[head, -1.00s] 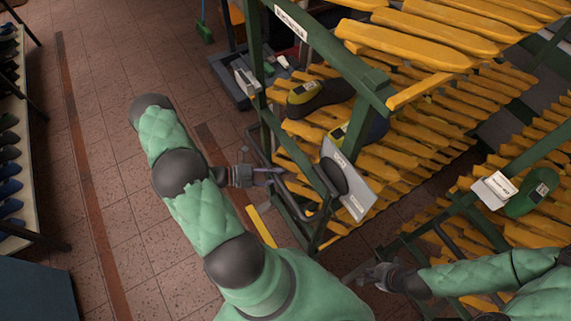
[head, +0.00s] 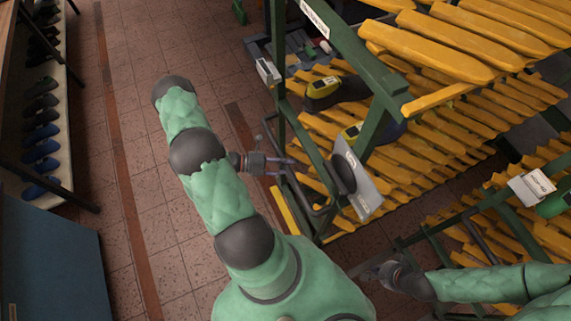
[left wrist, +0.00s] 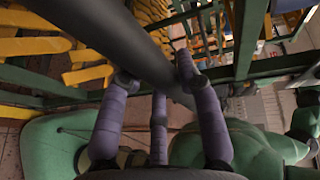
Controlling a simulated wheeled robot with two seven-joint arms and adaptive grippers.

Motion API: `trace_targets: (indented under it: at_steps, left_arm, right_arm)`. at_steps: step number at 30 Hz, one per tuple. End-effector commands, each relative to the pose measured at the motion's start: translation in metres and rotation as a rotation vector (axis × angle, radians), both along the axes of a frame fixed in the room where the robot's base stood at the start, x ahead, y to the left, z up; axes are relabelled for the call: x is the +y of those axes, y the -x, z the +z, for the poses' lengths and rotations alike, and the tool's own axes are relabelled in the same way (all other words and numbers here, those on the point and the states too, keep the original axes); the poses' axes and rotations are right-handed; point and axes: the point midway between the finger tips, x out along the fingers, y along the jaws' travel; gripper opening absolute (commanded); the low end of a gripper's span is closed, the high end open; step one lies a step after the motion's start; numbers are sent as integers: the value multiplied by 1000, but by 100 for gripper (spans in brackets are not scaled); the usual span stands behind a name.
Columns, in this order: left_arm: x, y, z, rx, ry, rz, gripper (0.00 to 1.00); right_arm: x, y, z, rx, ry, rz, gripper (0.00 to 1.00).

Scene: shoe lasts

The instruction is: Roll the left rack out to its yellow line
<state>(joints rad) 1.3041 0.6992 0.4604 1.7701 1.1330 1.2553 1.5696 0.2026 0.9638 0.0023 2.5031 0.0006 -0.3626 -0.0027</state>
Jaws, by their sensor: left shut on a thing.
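The left rack (head: 335,40) is a green metal frame with rows of yellow wooden slats. Its dark tube handle (head: 306,199) sticks out at the near left side. My left gripper (head: 287,167) is shut on this handle; the left wrist view shows purple fingers (left wrist: 160,105) around a thick dark bar (left wrist: 110,35). A yellow line (head: 285,211) lies on the floor just left of the rack's near leg, partly hidden beside it. My right gripper (head: 372,271) is low by the right rack (head: 480,215); its fingers are too small to read.
Shoe lasts, one dark with a yellow end (head: 345,90), lie on the left rack's slats. A shelf of dark shoes (head: 42,130) and a blue-green panel (head: 50,260) stand at the left. Tiled floor (head: 150,150) with brown strips is free between them and my left arm.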

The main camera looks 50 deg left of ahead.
Motion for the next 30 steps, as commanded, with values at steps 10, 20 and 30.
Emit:
trace_targets:
  at_steps: [10,20,30]
  left_arm:
    - [0,2,-1,4,-1,-1,59]
    - [9,10,1,3,-3,4,59]
    - [50,58,12,4,-5,3,59]
  right_arm:
    - [0,0,0,0,0,0,0]
    - [0,0,0,0,0,0,0]
    - [0,0,0,0,0,0,0]
